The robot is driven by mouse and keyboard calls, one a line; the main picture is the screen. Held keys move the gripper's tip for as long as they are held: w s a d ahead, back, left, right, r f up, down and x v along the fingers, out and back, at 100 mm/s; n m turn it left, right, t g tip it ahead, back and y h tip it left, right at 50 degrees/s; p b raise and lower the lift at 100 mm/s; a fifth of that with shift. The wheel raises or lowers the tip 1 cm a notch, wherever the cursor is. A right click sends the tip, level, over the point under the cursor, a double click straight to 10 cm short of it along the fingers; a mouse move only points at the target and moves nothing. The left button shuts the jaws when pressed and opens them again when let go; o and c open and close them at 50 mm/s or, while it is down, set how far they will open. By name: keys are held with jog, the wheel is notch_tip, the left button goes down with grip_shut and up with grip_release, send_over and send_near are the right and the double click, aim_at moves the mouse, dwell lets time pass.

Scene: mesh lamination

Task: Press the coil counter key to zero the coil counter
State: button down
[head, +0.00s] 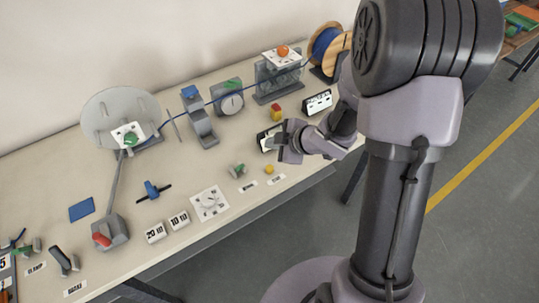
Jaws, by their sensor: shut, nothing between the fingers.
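Two dark boxes with white display faces stand on the bench in the head view. The nearer display box (264,142) is partly hidden by my gripper, and the farther display box (318,102) stands to its right, close to my arm. I cannot read which one is the coil counter, and I cannot make out its key. My gripper (281,134) is shut and empty, with its tips at the right part of the nearer display box. I cannot tell whether they touch it.
A red and yellow block (276,110) sits behind the nearer display box. A green knob (237,170) and a small yellow button (268,169) lie in front. A blue cable runs from the wooden spool (345,40) past a dial gauge (232,103) to a grey disc (100,110).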

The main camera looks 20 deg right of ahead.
aim_at(272, 170)
notch_tip(272, 170, down, 9)
jog(key=b, duration=0.8)
jog(key=shift+r, duration=0.1)
dwell(1.7)
jog(key=shift+f+b, duration=0.45)
jog(key=shift+f+b, duration=0.45)
jog(key=shift+f, duration=0.1)
dwell(0.4)
jog(key=shift+r, duration=0.15)
jog(key=shift+r+p, duration=0.85)
jog(key=shift+p, duration=0.1)
jog(key=shift+r, duration=0.1)
